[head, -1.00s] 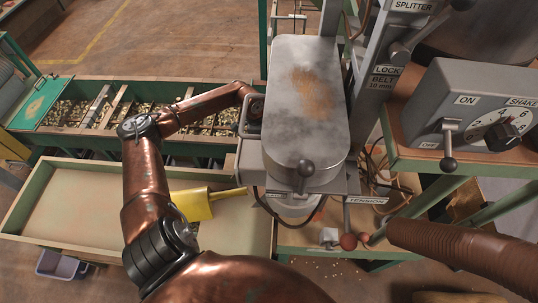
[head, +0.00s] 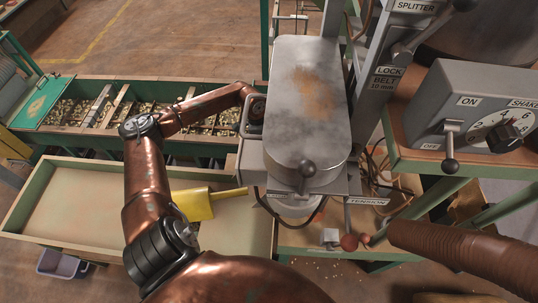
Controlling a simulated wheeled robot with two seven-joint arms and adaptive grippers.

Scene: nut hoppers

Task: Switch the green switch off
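No green switch shows clearly in the head view. A grey control box (head: 480,95) at the right carries a lever switch (head: 449,145) with a dark ball end, between an ON label above and an OFF label below. Its ball hangs low, beside the OFF label. My copper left arm reaches up from the bottom and bends right across the green hopper trough. Its wrist end goes behind the left side of the grey machine with the rounded cover (head: 308,120), so my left gripper is hidden. My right gripper is not in view.
A divided green trough (head: 60,135) of nuts runs behind my arm. A shallow green-edged tray (head: 75,205) with a yellow scoop (head: 196,203) lies nearer. A brown ribbed hose (head: 460,257) crosses the lower right. Open floor (head: 165,35) lies at the back left.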

